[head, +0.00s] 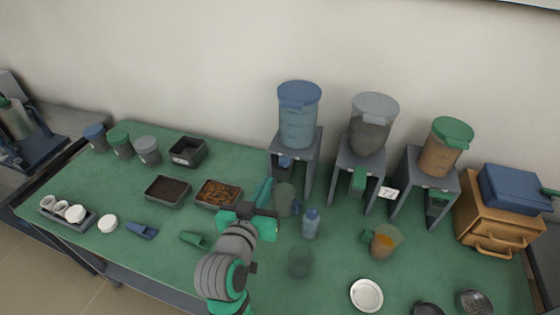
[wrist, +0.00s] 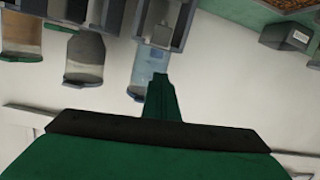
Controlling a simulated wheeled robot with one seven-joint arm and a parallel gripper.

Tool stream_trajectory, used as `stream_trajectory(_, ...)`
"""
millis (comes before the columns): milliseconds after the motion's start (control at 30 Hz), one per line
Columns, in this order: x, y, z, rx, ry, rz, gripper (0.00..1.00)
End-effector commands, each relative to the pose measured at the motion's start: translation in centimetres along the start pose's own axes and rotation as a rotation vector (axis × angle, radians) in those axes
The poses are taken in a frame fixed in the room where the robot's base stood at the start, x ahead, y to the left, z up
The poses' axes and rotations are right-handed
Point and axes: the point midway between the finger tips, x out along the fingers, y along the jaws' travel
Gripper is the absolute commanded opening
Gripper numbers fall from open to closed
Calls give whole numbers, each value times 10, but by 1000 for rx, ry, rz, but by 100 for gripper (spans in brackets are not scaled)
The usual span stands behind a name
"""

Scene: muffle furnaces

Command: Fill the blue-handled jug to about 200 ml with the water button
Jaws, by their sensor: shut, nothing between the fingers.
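A clear jug (head: 284,197) stands on the green table in front of the blue-lidded dispenser (head: 298,118). What looks like its blue handle is on its right, small and partly unclear. I cannot make out any water in it. A blue button (head: 285,162) is on the front of the dispenser's grey stand. My gripper (head: 268,186) is shut and empty, just left of the jug and below the button in the picture; touching cannot be told. In the wrist view, my shut green fingers (wrist: 160,85) point toward the inverted dispenser (wrist: 150,68).
A blue-capped bottle (head: 311,224) and a dark clear cup (head: 300,261) stand close to the right of my gripper. A green-handled jug (head: 384,242) holds orange liquid. Other dispensers (head: 372,122) stand to the right. Trays (head: 167,191) lie to the left.

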Motion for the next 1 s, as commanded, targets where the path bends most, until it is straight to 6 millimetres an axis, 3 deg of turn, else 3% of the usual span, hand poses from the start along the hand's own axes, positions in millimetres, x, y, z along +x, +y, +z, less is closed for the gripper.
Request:
stream_trajectory(100,1,1,-24,27,5,26,0)
stream_trajectory(300,0,3,-43,56,1,52,0)
stream_trajectory(767,1,3,-46,61,0,56,0)
stream_trajectory(1000,24,6,-45,60,-1,59,0)
